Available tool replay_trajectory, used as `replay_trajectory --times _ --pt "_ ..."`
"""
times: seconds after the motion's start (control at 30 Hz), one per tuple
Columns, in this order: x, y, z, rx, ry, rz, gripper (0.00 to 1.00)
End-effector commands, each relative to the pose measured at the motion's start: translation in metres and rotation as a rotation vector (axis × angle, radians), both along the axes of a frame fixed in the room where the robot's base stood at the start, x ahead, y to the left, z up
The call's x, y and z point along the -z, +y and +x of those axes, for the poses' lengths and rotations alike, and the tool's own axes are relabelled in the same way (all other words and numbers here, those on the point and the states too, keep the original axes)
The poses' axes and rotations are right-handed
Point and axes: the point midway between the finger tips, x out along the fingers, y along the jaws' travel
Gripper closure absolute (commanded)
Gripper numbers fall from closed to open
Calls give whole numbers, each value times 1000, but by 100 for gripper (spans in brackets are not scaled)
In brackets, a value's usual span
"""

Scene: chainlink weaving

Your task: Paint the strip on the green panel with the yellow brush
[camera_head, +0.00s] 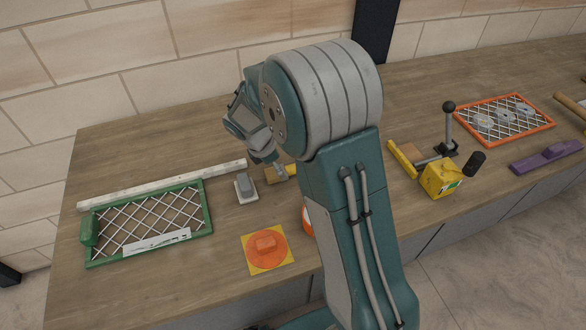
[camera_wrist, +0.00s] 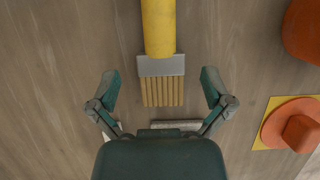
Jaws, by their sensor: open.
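The yellow brush (camera_wrist: 159,28) lies on the table in the wrist view, with a yellow handle, grey ferrule and tan bristles pointing towards my palm. My gripper (camera_wrist: 159,76) is open above it, one finger on each side of the ferrule and bristles, apart from them. In the head view the brush (camera_head: 275,174) shows only in part beside my arm. The green panel (camera_head: 207,210), a frame with white mesh, lies at the left. A pale strip (camera_head: 157,242) with dark marks lies along its front edge.
A long whitish bar (camera_head: 160,186) lies behind the panel. A small grey block on a pale base (camera_head: 245,187) stands right of it. An orange disc on a yellow square (camera_head: 267,248) lies in front.

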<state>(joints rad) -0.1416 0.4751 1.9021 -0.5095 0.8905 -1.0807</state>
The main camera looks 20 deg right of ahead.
Motion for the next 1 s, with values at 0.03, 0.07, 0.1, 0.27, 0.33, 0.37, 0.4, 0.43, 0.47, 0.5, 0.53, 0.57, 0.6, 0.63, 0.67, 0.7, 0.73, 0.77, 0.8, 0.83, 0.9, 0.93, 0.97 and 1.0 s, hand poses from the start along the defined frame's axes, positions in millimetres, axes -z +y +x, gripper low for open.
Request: replay_trajectory --times 0.03,0.07,0.1,0.27,0.33,0.37,0.4,0.43,0.47,0.5,0.53,0.57,0.6,0.63,0.67,0.7,0.73,0.77,0.8,0.83,0.9,0.93,0.97,1.0 --pt "8 -3 -1 1 3 0 0" --pt "11 -5 -1 1 2 0 0" --pt "15 -7 -1 2 2 0 0" --pt "21 -9 0 1 -2 0 0" --pt "20 -9 0 1 -3 0 0" --pt "20 -9 0 1 -3 0 0" --pt "20 -9 0 1 -2 0 0" --pt "20 -9 0 1 -1 0 9" --pt "20 -9 0 1 -1 0 22" --pt "20 -9 0 1 -1 0 40" --pt "20 -9 0 1 -1 0 53" --pt "20 -9 0 1 -1 0 67" --pt "20 -9 0 1 -1 0 85" --pt "20 -9 0 1 -1 0 86" --pt "20 -8 0 1 -1 0 86" --pt "20 -8 0 1 -1 0 86" --pt "20 -8 0 1 -1 0 86" --pt "20 -8 0 1 -1 0 86" --pt "20 -8 0 1 -1 0 86" --pt "20 -9 0 1 0 0 86" --pt "20 -9 0 1 0 0 86" --pt "20 -8 0 1 0 0 86" --pt "20 -9 0 1 0 0 86" --pt "19 -8 0 1 0 0 86"
